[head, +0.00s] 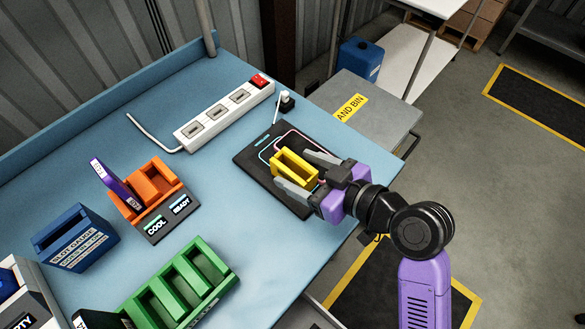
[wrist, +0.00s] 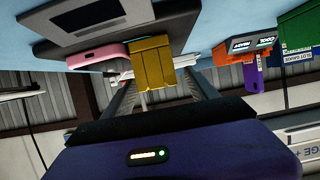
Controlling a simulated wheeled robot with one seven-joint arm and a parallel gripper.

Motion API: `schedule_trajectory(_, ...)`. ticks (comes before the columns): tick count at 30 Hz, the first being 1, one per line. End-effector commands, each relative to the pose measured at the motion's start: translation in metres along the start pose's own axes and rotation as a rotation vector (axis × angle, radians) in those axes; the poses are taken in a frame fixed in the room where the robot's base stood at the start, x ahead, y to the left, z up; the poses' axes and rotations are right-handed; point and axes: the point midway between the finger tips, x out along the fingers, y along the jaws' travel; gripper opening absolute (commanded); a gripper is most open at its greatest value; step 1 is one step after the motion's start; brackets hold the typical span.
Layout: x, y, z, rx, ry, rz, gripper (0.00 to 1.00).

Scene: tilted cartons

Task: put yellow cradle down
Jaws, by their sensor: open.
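The yellow cradle (head: 295,167) is a small open-topped block that appears to rest on a black pad (head: 259,160) with pink and light-blue outlines. My gripper (head: 292,172) is open, with one grey finger on each side of the cradle. The cradle also shows in the wrist view (wrist: 152,62), between the two fingers. Whether the fingers touch its sides I cannot tell. The cradle's underside is hidden.
A white power strip (head: 225,114) lies behind the pad. An orange cradle (head: 156,184) holding a purple piece, a green rack (head: 182,287) and a blue box (head: 74,237) stand to the left. The blue tabletop (head: 265,250) is bare in front of the pad.

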Motion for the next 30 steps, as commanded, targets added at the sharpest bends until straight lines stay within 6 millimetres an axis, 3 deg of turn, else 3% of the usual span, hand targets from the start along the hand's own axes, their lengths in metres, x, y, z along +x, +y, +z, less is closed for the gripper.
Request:
schedule_trajectory(10,0.045,0.0,-0.003,0.001,0.001,-0.002,0.67)
schedule_trajectory(20,0.051,0.001,-0.001,0.0,0.0,0.0,0.65)
schedule_trajectory(30,0.05,0.001,-0.001,0.0,0.0,0.0,0.0)
